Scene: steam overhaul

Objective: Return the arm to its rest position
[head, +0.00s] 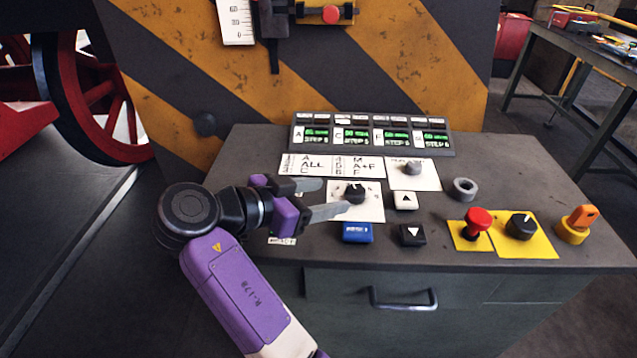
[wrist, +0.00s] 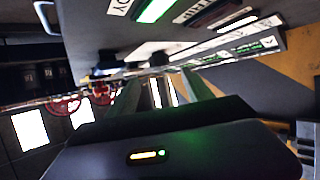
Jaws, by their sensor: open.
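My purple and black arm reaches in from the lower middle of the head view. My gripper (head: 334,197) is open and empty, its grey fingers pointing right over the left part of the control console (head: 470,180). The fingertips are close to a black rotary knob (head: 355,190) on a white plate; I cannot tell whether they touch it. In the wrist view the two fingers of my gripper (wrist: 160,80) stand apart with nothing held between them. The wrist view is tilted and shows part of the lit display panel (head: 370,134).
The console also carries a blue button (head: 356,232), white and black arrow buttons, a red mushroom button (head: 478,222), a black selector (head: 520,225) and an orange key (head: 582,218). A drawer handle (head: 403,298) juts from the front. A striped panel (head: 400,60) stands behind. Open floor lies left.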

